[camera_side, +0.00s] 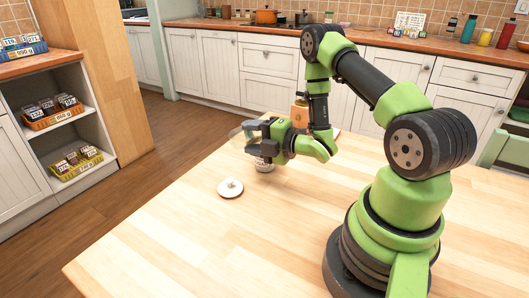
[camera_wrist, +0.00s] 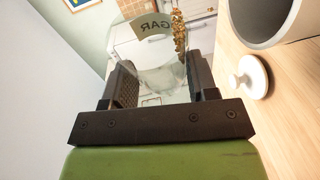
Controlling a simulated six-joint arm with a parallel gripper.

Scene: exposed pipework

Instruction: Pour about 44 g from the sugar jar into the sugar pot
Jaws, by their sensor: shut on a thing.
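My gripper (camera_side: 256,135) is shut on the clear glass sugar jar (camera_side: 240,134), held above the table. In the wrist view the jar (camera_wrist: 160,72) sits between the two dark fingers of the gripper (camera_wrist: 162,85), its label partly readable as "GAR". The jar looks tilted; I cannot tell how much sugar is in it. The sugar pot (camera_side: 264,165) stands on the table just below my gripper, partly hidden by it. In the wrist view the white pot (camera_wrist: 246,38) shows its open mouth and grey inside at upper right. No falling stream is clear.
A white lid with a knob (camera_side: 230,188) lies on the table left of the pot; it also shows in the wrist view (camera_wrist: 250,78). An orange-brown container (camera_side: 299,110) stands behind my wrist. The front of the wooden table (camera_side: 180,240) is clear.

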